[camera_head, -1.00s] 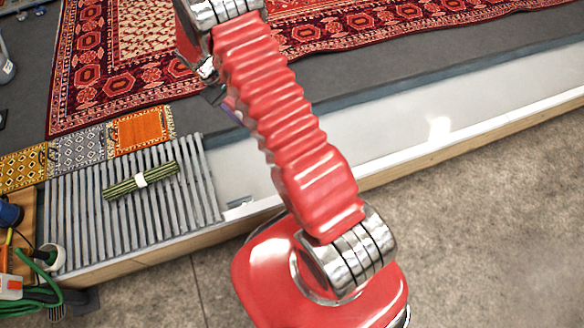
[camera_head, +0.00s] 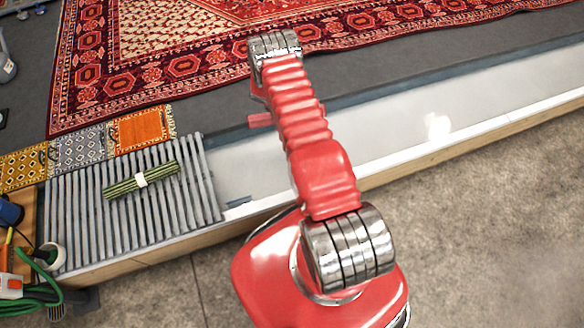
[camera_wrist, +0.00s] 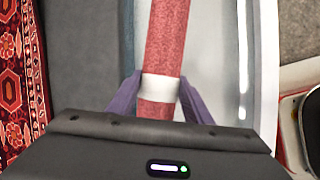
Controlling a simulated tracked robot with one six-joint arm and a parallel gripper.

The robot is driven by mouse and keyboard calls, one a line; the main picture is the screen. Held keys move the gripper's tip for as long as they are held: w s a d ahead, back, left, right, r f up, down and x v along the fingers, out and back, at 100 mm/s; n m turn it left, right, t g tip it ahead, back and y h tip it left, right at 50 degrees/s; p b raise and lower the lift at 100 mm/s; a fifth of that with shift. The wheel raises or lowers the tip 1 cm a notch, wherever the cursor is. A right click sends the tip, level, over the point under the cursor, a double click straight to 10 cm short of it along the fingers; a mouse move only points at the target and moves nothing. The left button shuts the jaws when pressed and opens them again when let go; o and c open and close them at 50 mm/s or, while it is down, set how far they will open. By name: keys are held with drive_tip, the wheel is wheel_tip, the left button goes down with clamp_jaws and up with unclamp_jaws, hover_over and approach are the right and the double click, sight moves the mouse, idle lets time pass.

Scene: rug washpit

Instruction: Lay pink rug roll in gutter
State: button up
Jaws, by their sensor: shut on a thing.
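The pink rug roll (camera_wrist: 167,42), with a white band (camera_wrist: 160,88) around it, runs lengthwise in the wrist view. My gripper (camera_wrist: 161,90) has its purple fingers shut on the roll at the band. In the head view only a short reddish-pink end of the roll (camera_head: 260,120) shows left of my arm; the arm hides the rest and my gripper. The gutter (camera_head: 400,135) is a long pale channel along the pit's front edge. In the wrist view the roll lies over the gutter (camera_wrist: 212,60), roughly parallel to it. Whether it touches the bottom I cannot tell.
A slatted grey grate (camera_head: 85,215) covers the gutter's left end and bears a green tied bundle (camera_head: 140,180). A large red patterned rug (camera_head: 180,75) lies behind, with small mats (camera_head: 85,145) at left. A green hose (camera_head: 40,275) lies at lower left.

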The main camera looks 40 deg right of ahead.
drive_tip(key=s+f+n+t, duration=0.1)
drive_tip(key=s+f+n, duration=0.1)
drive_tip(key=f, duration=0.4)
drive_tip(key=s+a+f+n, duration=0.1)
drive_tip(key=s+f+n, duration=0.1)
drive_tip(key=f, duration=0.4)
drive_tip(key=s+f+n+t+y, duration=0.1)
drive_tip(key=s+f+n, duration=0.1)
drive_tip(key=s+f, duration=0.2)
drive_tip(key=shift+s+a+f+t, duration=0.3)
drive_tip(key=shift+f, duration=0.7)
drive_tip(key=shift+f, duration=3.1)
drive_tip(key=shift+f, duration=0.1)
drive_tip(key=shift+f, duration=1.8)
drive_tip(key=o, duration=1.5)
